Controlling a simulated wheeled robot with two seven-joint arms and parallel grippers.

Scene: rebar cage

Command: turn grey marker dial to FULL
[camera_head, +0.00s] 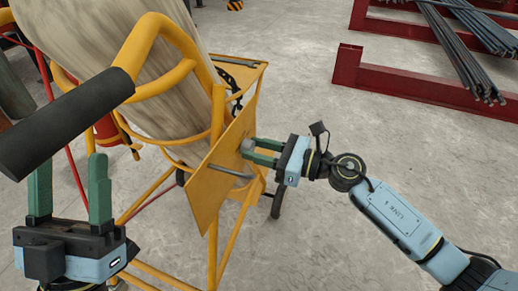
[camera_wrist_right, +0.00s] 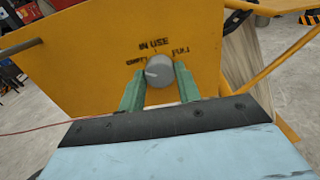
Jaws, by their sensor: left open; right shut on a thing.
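The grey marker dial (camera_wrist_right: 160,71) sits on a yellow panel (camera_wrist_right: 85,60) printed with EMPTY, IN USE and FULL. A light mark on the dial's face lies at its left side, toward EMPTY. In the head view the dial (camera_head: 247,146) is at the panel's right face. My right gripper (camera_head: 256,152) is shut on the dial, with one green finger on each side; it also shows in the wrist view (camera_wrist_right: 160,85). My left gripper (camera_head: 69,185) is open and empty at the lower left, apart from the panel.
A yellow wheeled cart (camera_head: 185,70) carries a large pale cylinder (camera_head: 160,90). A black-gripped handle (camera_head: 65,122) reaches across above my left gripper. A grey rod (camera_head: 230,172) sticks out from the panel. Red beams (camera_head: 420,83) and rebar (camera_head: 465,50) lie at the upper right. The floor between is clear.

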